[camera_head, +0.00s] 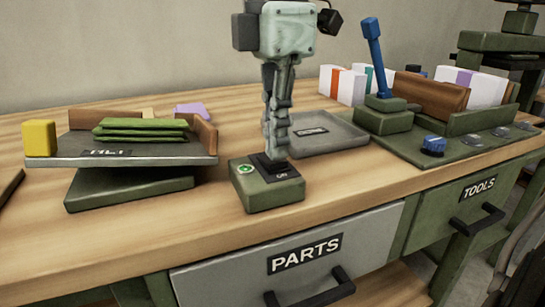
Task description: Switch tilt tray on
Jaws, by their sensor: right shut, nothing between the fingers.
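The tilt tray (190,151) is at the left, a grey tray with wooden sides on a green base (125,190). It sits tilted on the base and holds a stack of green folded pieces (140,129). A small green switch box (272,197) with a dark top plate and a round green light (245,169) stands in the middle, near the table's front edge. My right gripper (275,156) points down at the box's dark plate, shut and empty. Its fingertips seem to touch the plate and hide part of it. My left gripper is out of view.
A yellow block (39,138) is at the tilt tray's left end. A flat grey tray (325,139) lies behind the box. A green stand with a blue lever (372,45) and boxed papers is at the right. PARTS (290,260) and TOOLS (470,200) drawers are below.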

